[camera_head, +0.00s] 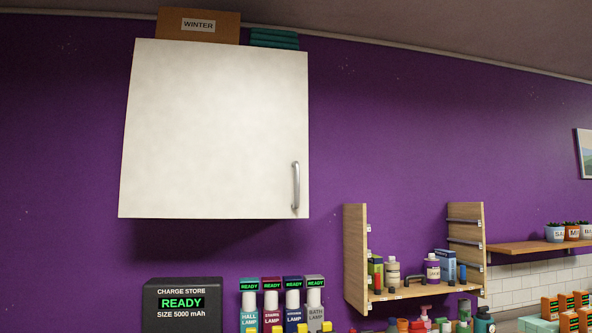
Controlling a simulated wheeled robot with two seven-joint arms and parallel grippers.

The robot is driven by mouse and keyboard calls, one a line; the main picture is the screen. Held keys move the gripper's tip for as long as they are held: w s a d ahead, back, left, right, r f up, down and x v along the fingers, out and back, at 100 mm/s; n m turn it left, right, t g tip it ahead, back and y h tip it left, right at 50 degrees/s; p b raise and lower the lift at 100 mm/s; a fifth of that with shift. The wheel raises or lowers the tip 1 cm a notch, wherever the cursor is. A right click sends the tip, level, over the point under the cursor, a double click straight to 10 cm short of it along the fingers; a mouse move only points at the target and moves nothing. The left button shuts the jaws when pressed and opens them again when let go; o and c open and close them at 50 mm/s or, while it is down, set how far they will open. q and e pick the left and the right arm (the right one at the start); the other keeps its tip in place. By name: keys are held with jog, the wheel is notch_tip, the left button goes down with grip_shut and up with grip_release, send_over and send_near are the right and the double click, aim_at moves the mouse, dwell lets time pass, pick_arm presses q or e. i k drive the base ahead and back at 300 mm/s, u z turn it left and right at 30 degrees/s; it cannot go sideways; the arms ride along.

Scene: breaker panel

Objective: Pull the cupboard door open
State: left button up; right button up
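The cupboard door (215,130) is a flat cream-white panel on the purple wall, in the upper left of the head view. It looks shut. A vertical silver bar handle (295,186) sits near its lower right corner. Nothing touches the handle or the door. Neither of my grippers shows in this view.
A box marked WINTER (199,25) and folded teal cloth (274,39) sit on top of the cupboard. Below stand a black charge store (182,304) and several lamp units (283,309). A wooden shelf (356,258) with bottles is at lower right. The wall around the handle is clear.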

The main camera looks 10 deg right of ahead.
aim_at(213, 131)
jog(key=u, duration=0.05)
jog(key=k, duration=0.45)
jog(key=z, duration=1.4)
jog(key=i, duration=1.9)
jog(key=u, duration=0.4)
